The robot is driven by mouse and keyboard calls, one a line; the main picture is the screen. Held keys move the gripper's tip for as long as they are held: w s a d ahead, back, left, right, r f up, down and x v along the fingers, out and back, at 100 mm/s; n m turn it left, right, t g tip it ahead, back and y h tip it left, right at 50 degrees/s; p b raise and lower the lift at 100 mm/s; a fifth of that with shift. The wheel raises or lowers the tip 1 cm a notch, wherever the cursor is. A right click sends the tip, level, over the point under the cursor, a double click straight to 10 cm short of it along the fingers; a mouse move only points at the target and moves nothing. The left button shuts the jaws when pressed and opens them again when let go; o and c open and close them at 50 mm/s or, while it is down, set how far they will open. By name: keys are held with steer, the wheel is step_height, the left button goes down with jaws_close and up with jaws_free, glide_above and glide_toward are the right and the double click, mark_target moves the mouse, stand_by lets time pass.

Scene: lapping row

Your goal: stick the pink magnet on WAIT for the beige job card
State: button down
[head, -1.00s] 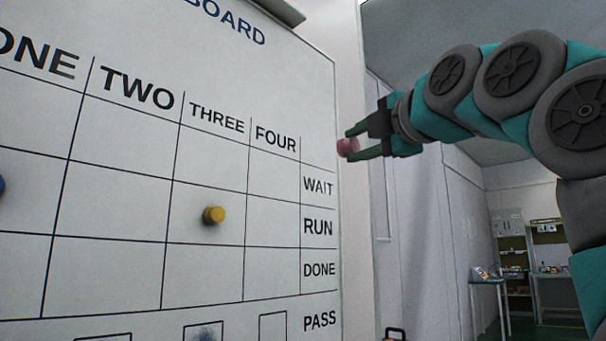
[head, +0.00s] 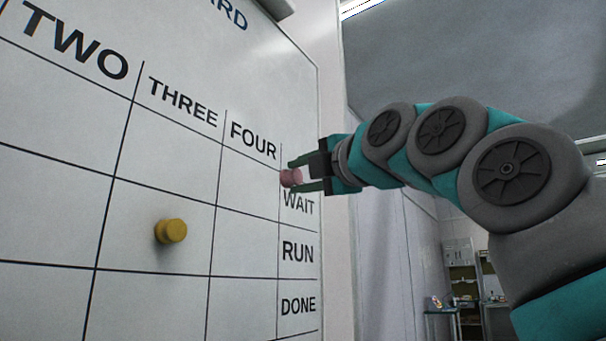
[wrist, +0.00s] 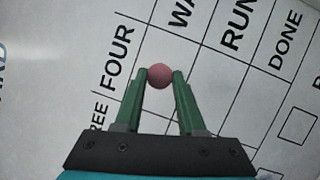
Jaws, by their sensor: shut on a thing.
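My gripper (head: 308,178) is shut on the pink magnet (head: 291,177), which sits between its green fingertips. In the head view the magnet shows in front of the board (head: 180,60) near its right edge, just above the word WAIT (head: 299,203). In the wrist view the magnet (wrist: 159,76) is held at the fingertips, in front of the board near the word FOUR. I cannot tell whether it touches the board. The board has columns TWO, THREE and FOUR and rows WAIT, RUN and DONE. No beige job card is visible.
A yellow magnet (head: 171,231) is on the board under THREE, in the RUN row. The WAIT cells under THREE and FOUR look bare. A small table (head: 440,312) and shelves stand far back at the right.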

mark_target(286, 178)
steer(key=shift+w+a+r+p, duration=0.1)
steer(key=shift+w+a+p, duration=0.25)
steer(key=shift+w+a, duration=0.4)
steer(key=shift+w+a+p, duration=0.35)
steer(key=shift+w+a, duration=0.2)
steer(key=shift+a, duration=0.35)
steer(key=shift+w+a, duration=0.55)
steer(key=shift+a, duration=0.15)
steer(key=shift+w+a, duration=0.5)
steer(key=shift+a, duration=0.2)
steer(key=shift+c, duration=2.1)
jaws_free()
steer(key=shift+s, duration=0.1)
steer(key=shift+b+v, duration=0.65)
steer(key=shift+v, duration=3.2)
